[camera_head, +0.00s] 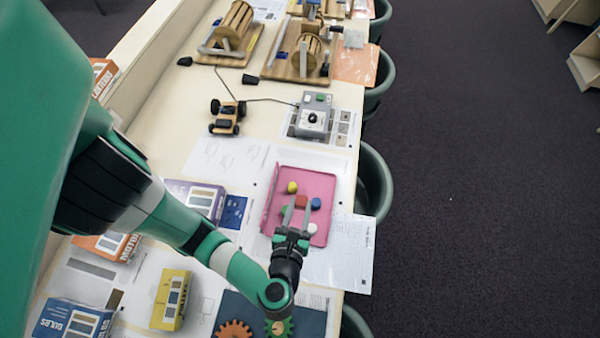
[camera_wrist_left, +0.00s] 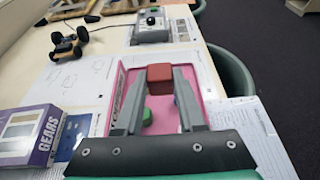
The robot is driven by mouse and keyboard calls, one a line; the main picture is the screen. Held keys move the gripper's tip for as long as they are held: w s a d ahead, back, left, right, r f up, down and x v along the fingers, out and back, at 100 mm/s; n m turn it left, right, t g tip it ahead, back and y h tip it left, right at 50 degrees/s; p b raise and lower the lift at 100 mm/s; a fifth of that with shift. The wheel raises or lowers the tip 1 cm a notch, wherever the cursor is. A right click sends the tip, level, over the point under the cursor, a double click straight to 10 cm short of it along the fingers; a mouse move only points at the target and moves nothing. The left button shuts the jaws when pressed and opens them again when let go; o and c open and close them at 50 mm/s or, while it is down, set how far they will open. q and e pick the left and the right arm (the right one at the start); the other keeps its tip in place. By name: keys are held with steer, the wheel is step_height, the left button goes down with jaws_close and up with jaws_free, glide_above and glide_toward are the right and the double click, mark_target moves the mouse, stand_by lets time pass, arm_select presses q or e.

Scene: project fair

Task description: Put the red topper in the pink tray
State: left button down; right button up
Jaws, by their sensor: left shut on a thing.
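The red topper (camera_head: 302,201) is a small red block. My left gripper (camera_head: 297,206) is shut on it, and the wrist view shows the red topper (camera_wrist_left: 160,76) between the tips of the two fingers. Both are over the pink tray (camera_head: 318,184); I cannot tell how far the block is above its floor. The tray also holds a yellow piece (camera_head: 292,187), a blue piece (camera_head: 315,203), a white piece (camera_head: 312,228) and a green piece (camera_head: 284,211), partly hidden by the gripper. The green piece also shows in the wrist view (camera_wrist_left: 147,117). My right gripper is not in view.
A purple gears box (camera_head: 196,198) stands left of the tray. A small wheeled car (camera_head: 227,117) and a grey control box (camera_head: 312,116) lie beyond it. Gears (camera_head: 234,329) lie on a dark mat nearer me. Green bins (camera_head: 374,180) stand along the table's right edge.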

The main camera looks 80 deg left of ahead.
mark_target(302, 209)
arm_select(q)
steer(key=w+a+f+b, duration=0.1)
steer(key=a+f+b, duration=0.1)
steer(key=b, duration=0.2)
steer(key=shift+w+f, duration=0.15)
steer(key=w+a+f, duration=0.2)
steer(key=a, duration=0.1)
steer(key=w+a+f, duration=0.2)
steer(key=w+a+f+b, duration=0.1)
steer(key=w+a+f, duration=0.1)
steer(key=a, duration=0.1)
steer(key=shift+w+a+f, duration=0.25)
steer(key=shift+a+f, duration=0.1)
steer(key=shift+f, duration=0.05)
steer(key=shift+w+a+f, duration=0.25)
steer(key=shift+a+f, duration=0.05)
steer(key=shift+f, duration=0.15)
steer(key=shift+f+b, duration=0.6)
steer(key=shift+f, duration=0.9)
steer(key=shift+f, duration=0.1)
